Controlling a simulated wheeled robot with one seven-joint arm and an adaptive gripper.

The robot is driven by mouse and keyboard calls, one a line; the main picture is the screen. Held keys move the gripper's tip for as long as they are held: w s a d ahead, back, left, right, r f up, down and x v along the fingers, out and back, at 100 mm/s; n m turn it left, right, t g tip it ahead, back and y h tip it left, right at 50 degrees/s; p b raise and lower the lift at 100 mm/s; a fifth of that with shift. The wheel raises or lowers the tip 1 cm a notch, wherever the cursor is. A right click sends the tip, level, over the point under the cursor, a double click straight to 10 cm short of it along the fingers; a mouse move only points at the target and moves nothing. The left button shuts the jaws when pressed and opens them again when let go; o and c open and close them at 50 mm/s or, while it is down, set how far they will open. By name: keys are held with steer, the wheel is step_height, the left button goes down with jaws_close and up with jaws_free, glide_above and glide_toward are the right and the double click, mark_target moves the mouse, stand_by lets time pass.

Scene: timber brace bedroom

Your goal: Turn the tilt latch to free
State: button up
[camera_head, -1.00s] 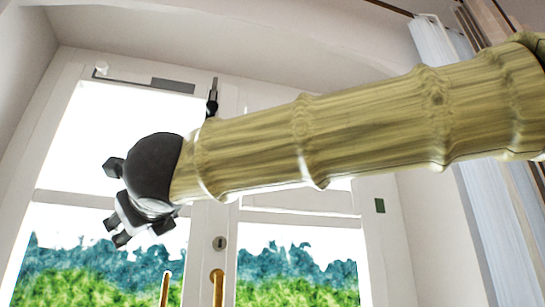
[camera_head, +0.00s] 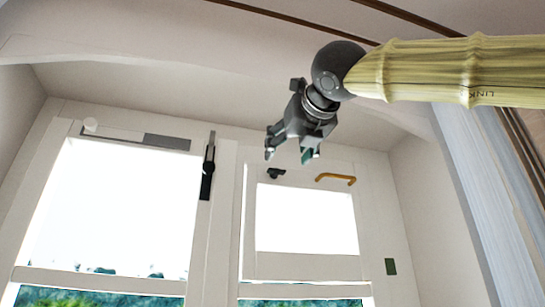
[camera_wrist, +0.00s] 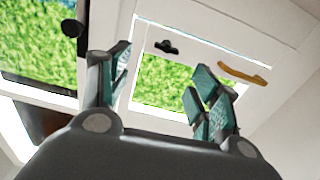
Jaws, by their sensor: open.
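A small black latch (camera_head: 277,173) sits on the top rail of the right-hand upper sash, left of an orange handle (camera_head: 335,179). It looks like the tilt latch, with a short knob and a base. In the wrist view the black latch (camera_wrist: 167,47) shows beyond and between my fingers, with the orange handle (camera_wrist: 243,72) to its right. My gripper (camera_head: 288,155) is open and empty, pointing down toward the sash. Its fingertips appear just above the latch in the head view, apart from it in the wrist view. The exact gap is unclear.
A black vertical lever (camera_head: 208,167) is on the middle post, left of the latch. A grey plate (camera_head: 167,142) is on the left sash's top rail. A dark green square (camera_head: 390,266) is on the right frame. Pale curtains (camera_head: 487,190) hang at the right.

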mark_target(276, 172)
steer(key=p+x, duration=0.1)
steer(key=x, duration=0.2)
steer(key=p+x, duration=0.1)
steer(key=x, duration=0.3)
steer(key=d+r+p+x, duration=0.1)
steer(key=x, duration=0.2)
steer(key=shift+w, duration=0.55)
